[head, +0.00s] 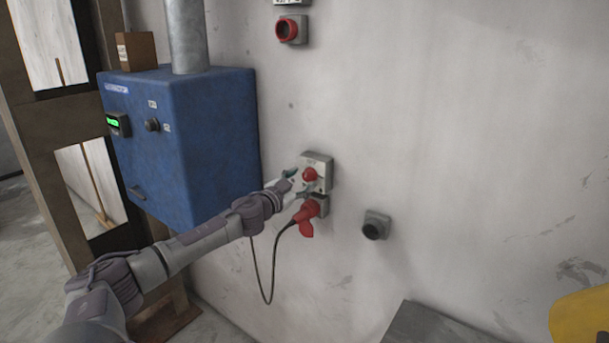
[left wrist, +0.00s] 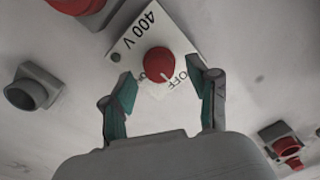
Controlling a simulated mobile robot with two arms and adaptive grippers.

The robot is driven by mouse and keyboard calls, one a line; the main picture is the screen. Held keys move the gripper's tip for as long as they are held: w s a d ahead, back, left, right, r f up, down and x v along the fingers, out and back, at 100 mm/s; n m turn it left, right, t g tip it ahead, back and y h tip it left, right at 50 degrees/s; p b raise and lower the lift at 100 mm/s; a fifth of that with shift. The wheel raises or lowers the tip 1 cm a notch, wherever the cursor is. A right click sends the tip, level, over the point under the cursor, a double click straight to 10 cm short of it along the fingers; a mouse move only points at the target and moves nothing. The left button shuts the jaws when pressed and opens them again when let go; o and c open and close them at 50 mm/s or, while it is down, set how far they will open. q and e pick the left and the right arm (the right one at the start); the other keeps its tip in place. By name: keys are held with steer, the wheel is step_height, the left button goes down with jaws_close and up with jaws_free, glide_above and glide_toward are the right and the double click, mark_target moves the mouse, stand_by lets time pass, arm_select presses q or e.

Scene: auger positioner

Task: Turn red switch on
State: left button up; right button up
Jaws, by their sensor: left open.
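The red switch (head: 310,174) is a round knob on a small grey wall box (head: 322,162). In the left wrist view the red knob (left wrist: 159,63) sits on a white plate (left wrist: 140,35) marked "400 V", with "OFF" lettering beside it; a second label is partly hidden by the knob. My left gripper (head: 299,182) is open at the switch box. In the left wrist view its two teal-padded fingers (left wrist: 163,93) stand on either side of the knob, with visible gaps to it. My right gripper is not in view.
A red plug (head: 306,214) with a black cable sits in the socket just below the switch. A blue cabinet (head: 205,140) stands to the left. A grey socket (head: 376,225) is on the wall to the right, and a red socket (head: 289,29) is above.

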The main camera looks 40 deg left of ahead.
arm_select(q)
steer(key=shift+w+a, duration=0.1)
steer(key=shift+w, duration=0.85)
steer(key=shift+c, duration=0.2)
jaws_close()
